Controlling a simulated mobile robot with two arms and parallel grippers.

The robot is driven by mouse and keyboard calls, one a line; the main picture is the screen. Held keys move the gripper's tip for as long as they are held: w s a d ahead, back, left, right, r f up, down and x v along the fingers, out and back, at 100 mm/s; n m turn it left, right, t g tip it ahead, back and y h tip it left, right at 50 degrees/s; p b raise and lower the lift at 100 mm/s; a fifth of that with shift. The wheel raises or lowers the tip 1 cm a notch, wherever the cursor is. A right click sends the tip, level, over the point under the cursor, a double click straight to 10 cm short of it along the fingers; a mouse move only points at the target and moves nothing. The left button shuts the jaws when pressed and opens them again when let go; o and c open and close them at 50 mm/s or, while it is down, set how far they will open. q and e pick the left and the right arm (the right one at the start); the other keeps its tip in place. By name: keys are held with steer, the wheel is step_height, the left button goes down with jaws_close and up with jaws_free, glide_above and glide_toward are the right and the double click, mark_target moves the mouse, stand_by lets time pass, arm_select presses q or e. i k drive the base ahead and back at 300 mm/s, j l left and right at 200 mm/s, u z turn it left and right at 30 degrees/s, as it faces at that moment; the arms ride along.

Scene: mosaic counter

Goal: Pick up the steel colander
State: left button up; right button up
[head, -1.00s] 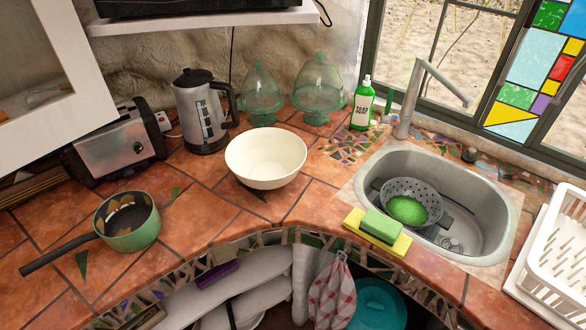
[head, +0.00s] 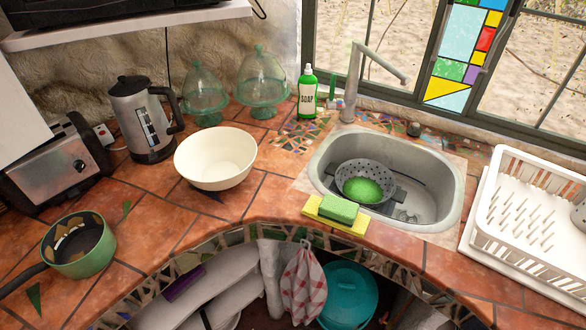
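The steel colander (head: 347,172) sits in the sink basin (head: 440,194), toward its left side. It is a round grey bowl with small holes, and something bright green (head: 362,190) lies in it. The sponge at the sink's front edge stands close to the colander but does not cover its rim. Neither of my grippers shows in the head view.
A green sponge (head: 338,209) rests on a yellow cloth (head: 350,228) at the sink's front edge. The tap (head: 354,85) and a soap bottle (head: 307,98) stand behind. A cream bowl (head: 215,160) is left of the sink, a white dish rack (head: 530,215) right.

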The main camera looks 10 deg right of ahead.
mark_target(368, 183)
steer(key=i+j+z, duration=0.1)
steer(key=z, duration=0.3)
steer(key=i+j+z, duration=0.1)
steer(key=z, duration=0.25)
steer(key=j+z, duration=0.1)
steer(key=z, duration=0.3)
steer(key=i+j+z, duration=0.1)
steer(key=z, duration=0.25)
steer(key=k+j, duration=0.05)
steer(key=j, duration=0.05)
